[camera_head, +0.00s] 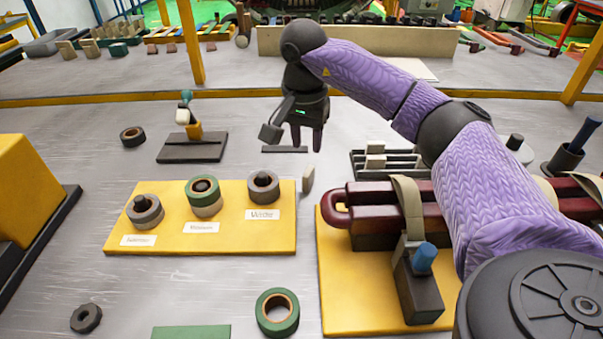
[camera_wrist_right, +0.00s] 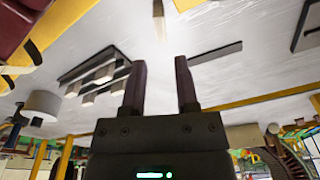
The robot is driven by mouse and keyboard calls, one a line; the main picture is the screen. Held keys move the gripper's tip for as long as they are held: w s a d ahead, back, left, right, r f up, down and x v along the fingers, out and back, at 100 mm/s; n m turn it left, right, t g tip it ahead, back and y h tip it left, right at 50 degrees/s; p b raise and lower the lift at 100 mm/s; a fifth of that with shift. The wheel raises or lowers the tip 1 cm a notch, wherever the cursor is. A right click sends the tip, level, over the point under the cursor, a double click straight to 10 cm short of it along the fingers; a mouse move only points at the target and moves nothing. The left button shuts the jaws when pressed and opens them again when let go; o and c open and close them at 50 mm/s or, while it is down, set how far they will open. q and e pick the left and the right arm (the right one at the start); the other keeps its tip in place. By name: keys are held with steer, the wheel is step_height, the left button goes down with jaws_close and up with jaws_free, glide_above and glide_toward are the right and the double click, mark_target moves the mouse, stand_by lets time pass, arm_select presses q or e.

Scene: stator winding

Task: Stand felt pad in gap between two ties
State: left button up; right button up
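A small beige pad (camera_head: 308,178), which may be the felt pad, stands upright on the table by the right edge of the yellow label board; its end also shows at the top of the right wrist view (camera_wrist_right: 158,8). My right gripper (camera_head: 307,140) is behind the pad, pointing down, open and empty; its two fingers (camera_wrist_right: 159,90) stand apart. Dark red bars (camera_head: 375,212) lie on a yellow board at the right. One beige tie (camera_head: 409,208) wraps them; a second beige band (camera_head: 545,188) is partly hidden by my right arm. The gap between is mostly covered. My left gripper is out of view.
A dark slotted rack (camera_head: 388,172) with pale blocks stands right of my gripper. A black clamp with a blue knob (camera_head: 424,257) sits at the tie. The yellow label board (camera_head: 118,243) holds several rings. A dark strip (camera_head: 285,149) lies beneath the gripper.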

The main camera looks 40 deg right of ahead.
mark_target(309, 172)
steer(key=f+b, duration=0.1)
steer(key=f, duration=0.2)
steer(key=f+b, duration=0.1)
steer(key=f, duration=0.2)
steer(key=d+f+b, duration=0.1)
steer(key=f+b, duration=0.1)
steer(key=f, duration=0.1)
steer(key=shift+w+f, duration=0.15)
steer(key=shift+w, duration=0.05)
steer(key=shift+w+d+f, duration=0.1)
steer(key=shift+f, duration=0.25)
steer(key=shift+r, duration=0.2)
steer(key=c, duration=0.5)
jaws_close()
